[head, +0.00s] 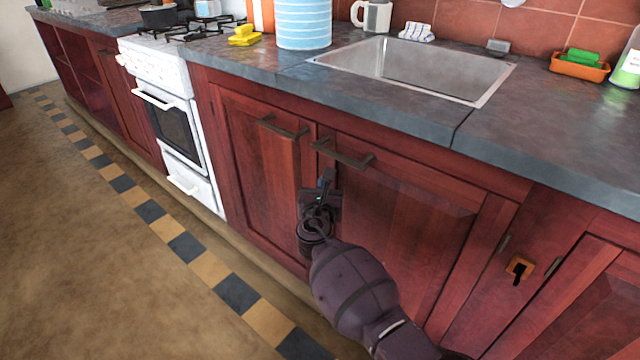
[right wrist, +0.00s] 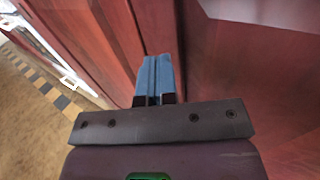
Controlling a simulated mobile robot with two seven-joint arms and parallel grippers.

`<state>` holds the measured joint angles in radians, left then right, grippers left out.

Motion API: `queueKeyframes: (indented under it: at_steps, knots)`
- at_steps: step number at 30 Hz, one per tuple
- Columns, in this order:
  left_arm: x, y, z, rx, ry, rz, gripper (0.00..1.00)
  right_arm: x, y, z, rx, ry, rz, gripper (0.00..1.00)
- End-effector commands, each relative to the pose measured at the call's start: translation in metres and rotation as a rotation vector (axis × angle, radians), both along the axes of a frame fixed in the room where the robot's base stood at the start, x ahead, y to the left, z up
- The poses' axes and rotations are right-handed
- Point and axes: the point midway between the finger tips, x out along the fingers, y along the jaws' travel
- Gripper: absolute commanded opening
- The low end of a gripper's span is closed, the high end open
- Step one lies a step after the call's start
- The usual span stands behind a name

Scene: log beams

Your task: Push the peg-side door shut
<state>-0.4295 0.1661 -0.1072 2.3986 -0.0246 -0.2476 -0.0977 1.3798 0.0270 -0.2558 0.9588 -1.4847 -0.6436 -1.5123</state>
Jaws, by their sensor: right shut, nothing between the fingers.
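The peg-side door (head: 410,225) is the red wooden cupboard door under the sink, left of a small orange plaque with a black peg (head: 519,268). It has a dark bar handle (head: 343,155) near its upper left corner. It looks nearly flush; I cannot tell whether a small gap remains. My right gripper (head: 323,182) is at the door's left edge, just below the handle. Its blue fingers (right wrist: 153,78) are together and empty, close to the red wood; contact is unclear. My arm hides the door's lower left part. My left gripper is out of view.
A neighbouring cupboard door (head: 260,165) with its own bar handle (head: 282,127) is on the left, and another door (head: 590,310) is at the lower right. The grey counter (head: 400,125) overhangs above. A white stove (head: 170,110) stands further left. The floor (head: 90,260) is clear.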

Motion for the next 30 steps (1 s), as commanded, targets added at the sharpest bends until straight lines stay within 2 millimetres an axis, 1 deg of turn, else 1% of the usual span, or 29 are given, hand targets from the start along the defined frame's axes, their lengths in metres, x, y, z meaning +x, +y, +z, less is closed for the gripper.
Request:
queueKeyframes:
  at_steps: [3, 7, 12, 18, 22, 27, 29, 30]
  knots:
    - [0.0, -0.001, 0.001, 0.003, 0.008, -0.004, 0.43, -0.001, -0.005, 0.002, 0.0, -0.002, -0.002, 0.0]
    - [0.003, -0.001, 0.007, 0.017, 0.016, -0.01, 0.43, -0.025, 0.014, 0.006, 0.002, -0.005, 0.001, 0.0]
    - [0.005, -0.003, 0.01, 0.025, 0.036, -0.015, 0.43, -0.051, 0.033, 0.005, 0.0, -0.004, 0.001, 0.0]
    - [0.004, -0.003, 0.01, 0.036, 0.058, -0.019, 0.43, -0.073, 0.049, 0.003, 0.001, -0.002, 0.0, 0.0]
    - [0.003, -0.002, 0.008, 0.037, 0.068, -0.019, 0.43, -0.08, 0.054, 0.001, 0.0, 0.0, -0.001, 0.0]
    - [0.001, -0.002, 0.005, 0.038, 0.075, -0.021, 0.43, -0.082, 0.056, 0.001, 0.0, -0.001, -0.001, 0.0]
    - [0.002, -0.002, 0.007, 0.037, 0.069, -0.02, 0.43, -0.081, 0.056, 0.009, 0.0, -0.009, -0.001, 0.0]
    - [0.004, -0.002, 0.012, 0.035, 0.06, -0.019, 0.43, -0.079, 0.056, 0.02, 0.0, -0.021, -0.001, 0.0]
